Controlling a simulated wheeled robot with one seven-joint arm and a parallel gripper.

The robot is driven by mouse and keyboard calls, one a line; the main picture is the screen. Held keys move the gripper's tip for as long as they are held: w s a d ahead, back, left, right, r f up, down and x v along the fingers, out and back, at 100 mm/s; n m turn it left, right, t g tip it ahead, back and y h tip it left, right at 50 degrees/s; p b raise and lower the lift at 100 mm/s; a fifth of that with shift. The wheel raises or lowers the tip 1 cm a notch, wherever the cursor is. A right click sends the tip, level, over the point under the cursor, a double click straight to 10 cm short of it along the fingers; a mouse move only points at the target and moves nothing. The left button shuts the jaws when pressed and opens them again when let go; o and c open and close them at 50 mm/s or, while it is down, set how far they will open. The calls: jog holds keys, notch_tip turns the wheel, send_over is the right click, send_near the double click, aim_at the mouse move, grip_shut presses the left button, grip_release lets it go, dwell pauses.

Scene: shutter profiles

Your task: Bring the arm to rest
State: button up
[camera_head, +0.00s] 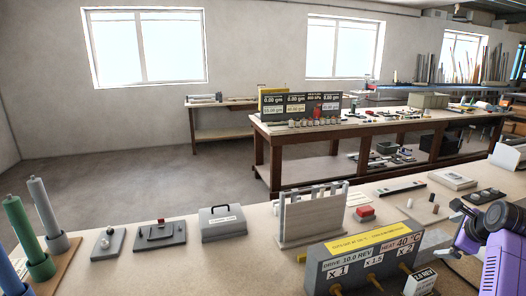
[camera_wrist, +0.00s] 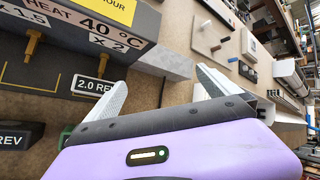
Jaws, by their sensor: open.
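My gripper shows in the wrist view (camera_wrist: 160,92) with its two light-grey fingers spread apart. Nothing is between the fingers. It hangs over the bench beside a dark grey box with gauge labels (camera_wrist: 60,50), apart from it as far as I can tell. In the head view my purple and black arm (camera_head: 490,240) reaches in at the lower right, and the fingertips are not clearly seen there. The same labelled box (camera_head: 365,262) stands left of the arm on the front bench.
A small 2.0 REV block (camera_head: 421,281) sits near my arm. A second workbench (camera_head: 390,124) stands behind.

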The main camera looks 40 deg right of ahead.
jog(key=w+a+f+n+t+h, duration=0.1)
jog(key=w+a+f+n+t, duration=0.1)
jog(key=a+n, duration=0.6)
jog(key=w+a+f+n+t+h+b, duration=0.1)
jog(key=w+a+n+t+h, duration=0.3)
jog(key=a, duration=0.7)
jog(key=s+a+f+n+t+y, duration=0.1)
jog(key=a+f+n, duration=0.1)
jog(key=a+n, duration=0.65)
jog(key=s+a+r+n+t+y, duration=0.15)
jog(key=s+a+n, duration=0.25)
jog(key=a, duration=0.8)
jog(key=s+a+r+n+t+y, duration=0.1)
jog(key=s+a+n+t+y, duration=0.3)
jog(key=a, duration=0.7)
jog(key=s+a+f+n+g+y+b, duration=0.1)
jog(key=s+a+f+n+g+y, duration=0.2)
jog(key=s+a, duration=0.7)
jog(key=shift+s+f+n+g+y, duration=0.15)
jog(key=shift+s+n+g+y, duration=0.2)
jog(key=shift+s+n+y, duration=0.55)
